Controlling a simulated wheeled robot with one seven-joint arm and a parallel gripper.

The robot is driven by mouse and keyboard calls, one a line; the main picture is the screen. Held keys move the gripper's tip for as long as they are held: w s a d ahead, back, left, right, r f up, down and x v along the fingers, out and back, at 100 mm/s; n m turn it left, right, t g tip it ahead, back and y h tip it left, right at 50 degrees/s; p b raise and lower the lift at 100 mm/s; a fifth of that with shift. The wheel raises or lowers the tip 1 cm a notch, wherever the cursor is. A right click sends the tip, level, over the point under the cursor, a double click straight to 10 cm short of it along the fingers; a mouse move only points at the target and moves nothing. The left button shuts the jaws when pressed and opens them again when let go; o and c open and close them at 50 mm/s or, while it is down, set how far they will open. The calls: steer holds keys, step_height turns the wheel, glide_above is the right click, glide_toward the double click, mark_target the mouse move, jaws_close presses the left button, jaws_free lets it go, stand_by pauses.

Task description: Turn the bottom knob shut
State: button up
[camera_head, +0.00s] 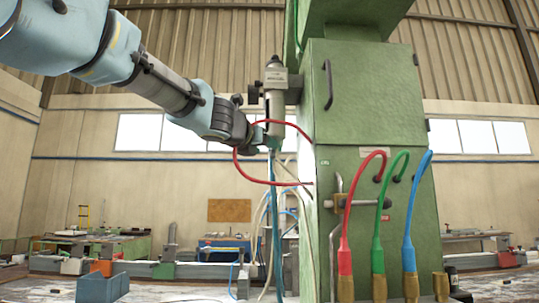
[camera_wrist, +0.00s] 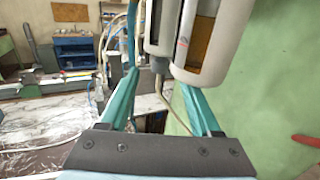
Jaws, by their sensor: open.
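A grey air-treatment unit (camera_head: 276,100) with a hanging cylindrical bowl is mounted on the left side of the green cabinet. In the wrist view a large white bowl with an amber window (camera_wrist: 205,40) and a slimmer grey-white bowl (camera_wrist: 160,30) hang close ahead. A thin tube runs down from beneath the slimmer bowl. My gripper (camera_head: 272,143) is just below the unit. Its teal fingers, also in the wrist view (camera_wrist: 157,88), stand apart with the tube between them, under the bowls. I cannot clearly make out the bottom knob.
The green cabinet (camera_head: 370,90) stands close on the right. Red (camera_head: 362,200), green (camera_head: 391,200) and blue (camera_head: 415,200) hoses curve at its front. A thin red hose (camera_head: 250,180) loops beside my gripper. Workbenches stand farther back.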

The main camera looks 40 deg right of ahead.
steer(key=v, duration=0.6)
steer(key=shift+a, duration=0.25)
steer(key=shift+s, duration=0.15)
